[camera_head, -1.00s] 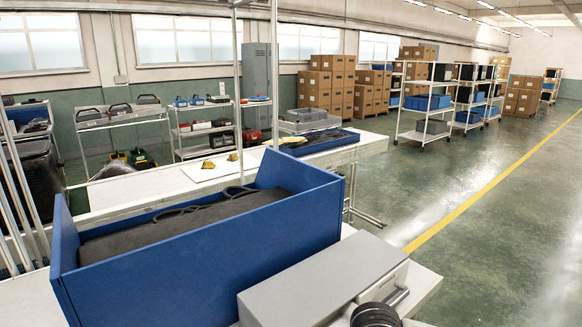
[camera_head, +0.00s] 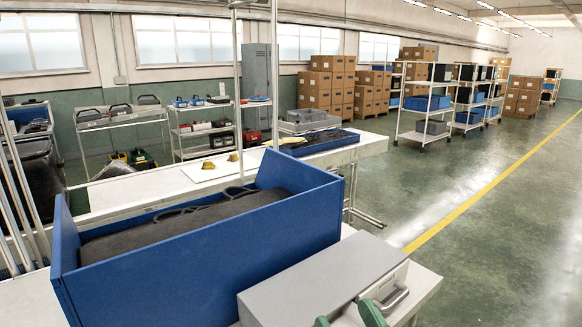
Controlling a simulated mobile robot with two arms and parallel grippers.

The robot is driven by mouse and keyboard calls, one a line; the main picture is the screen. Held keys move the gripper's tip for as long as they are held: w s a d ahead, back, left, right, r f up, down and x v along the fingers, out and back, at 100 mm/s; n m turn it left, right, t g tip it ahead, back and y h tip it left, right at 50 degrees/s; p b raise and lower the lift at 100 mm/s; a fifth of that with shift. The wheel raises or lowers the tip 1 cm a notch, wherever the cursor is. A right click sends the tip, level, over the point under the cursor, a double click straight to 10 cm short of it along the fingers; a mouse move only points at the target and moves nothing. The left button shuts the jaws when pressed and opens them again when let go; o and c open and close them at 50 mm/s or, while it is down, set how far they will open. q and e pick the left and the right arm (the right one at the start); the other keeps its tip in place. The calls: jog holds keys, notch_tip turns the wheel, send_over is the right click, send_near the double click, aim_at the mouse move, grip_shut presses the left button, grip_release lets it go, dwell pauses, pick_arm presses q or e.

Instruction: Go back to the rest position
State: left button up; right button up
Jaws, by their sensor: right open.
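My right gripper (camera_head: 346,315) shows at the bottom edge, with two green fingers spread apart and nothing seen between them. It is in front of the grey case (camera_head: 306,283), near the case's handle (camera_head: 392,299). Whether the fingers touch the case cannot be told. The rest of the right arm is cut off by the frame. My left gripper is not in view.
A large blue bin (camera_head: 205,262) with a dark load (camera_head: 190,219) stands left of the case. Behind it, a white bench (camera_head: 128,190) carries a blue tray (camera_head: 325,146). White uprights rise behind the bin. The floor (camera_head: 490,230) at right is clear.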

jog(key=s+d+f+m+g+h, duration=0.2)
jog(key=d+f+g+h, duration=0.25)
jog(key=f, duration=0.35)
jog(key=s+d+f+m+g+h, duration=0.25)
jog(key=d+f+h, duration=0.2)
jog(key=f, duration=0.35)
jog(key=s+d+f+n+g, duration=0.1)
jog(key=s+d+f+g, duration=0.3)
jog(key=s+f+g, duration=0.85)
notch_tip(320, 180, down, 25)
jog(key=s+t, duration=0.1)
jog(key=s, duration=0.1)
jog(key=s+d+f+g, duration=0.1)
jog(key=s+d+f, duration=0.1)
jog(key=s+f, duration=1.3)
jog(key=shift+s+d+n, duration=0.2)
jog(key=shift+s+n, duration=0.15)
jog(key=shift+s, duration=0.3)
